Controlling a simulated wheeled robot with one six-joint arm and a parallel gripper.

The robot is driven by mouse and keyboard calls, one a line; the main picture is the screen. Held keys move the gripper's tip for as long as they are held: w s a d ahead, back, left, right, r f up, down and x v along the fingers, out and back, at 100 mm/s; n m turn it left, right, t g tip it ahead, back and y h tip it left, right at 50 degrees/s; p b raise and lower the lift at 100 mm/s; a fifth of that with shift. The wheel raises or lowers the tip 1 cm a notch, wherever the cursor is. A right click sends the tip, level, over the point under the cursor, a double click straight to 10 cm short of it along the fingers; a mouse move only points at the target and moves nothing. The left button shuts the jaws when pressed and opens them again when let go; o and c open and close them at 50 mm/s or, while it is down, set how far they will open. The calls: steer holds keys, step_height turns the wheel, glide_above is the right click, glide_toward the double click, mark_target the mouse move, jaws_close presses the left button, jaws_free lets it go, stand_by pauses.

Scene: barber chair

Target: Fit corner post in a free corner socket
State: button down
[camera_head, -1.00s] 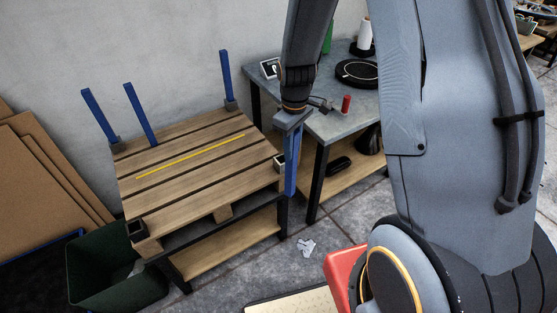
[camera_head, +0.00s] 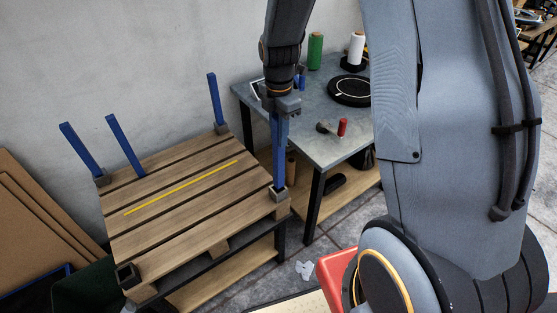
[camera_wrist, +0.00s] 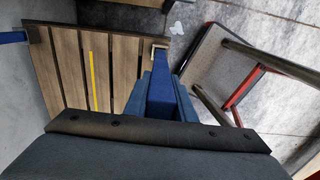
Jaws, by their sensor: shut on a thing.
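My gripper (camera_head: 284,108) is shut on the top of a blue corner post (camera_head: 281,150), which hangs roughly upright. The post's lower end meets the grey front-right socket (camera_head: 279,193) of the wooden pallet (camera_head: 190,205); I cannot tell whether it is inside or just above it. In the wrist view the held post (camera_wrist: 161,95) points at that socket (camera_wrist: 160,52). The front-left socket (camera_head: 127,275) is empty. The back-left socket (camera_head: 102,179) and back-right socket (camera_head: 221,129) each bear a blue post.
Another blue post (camera_head: 125,145) stands tilted at the pallet's back edge. A yellow strip (camera_head: 180,188) lies on the slats. A grey table (camera_head: 320,140) with a red spool (camera_head: 342,127) stands close behind my gripper. A red thing (camera_head: 335,275) is at the front.

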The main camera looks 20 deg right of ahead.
mark_target(278, 150)
steer(key=shift+a+f+p, duration=0.1)
steer(key=shift+f+p, duration=0.55)
steer(key=shift+f, duration=2.5)
steer(key=c, duration=1.5)
jaws_free()
steer(key=shift+f, duration=0.1)
step_height(278, 150, up, 12)
steer(key=b, duration=0.3)
steer(key=shift+f, duration=0.2)
steer(key=shift+s+r, duration=0.15)
steer(key=shift+r, duration=0.2)
steer(key=s+m, duration=0.5)
steer(key=m, duration=0.2)
steer(key=s+m, duration=0.6)
steer(key=m, duration=0.1)
steer(key=s+m+t, duration=0.1)
steer(key=s+m, duration=0.5)
steer(key=m, duration=0.1)
steer(key=shift+r+m, duration=0.3)
steer(key=shift+r, duration=0.1)
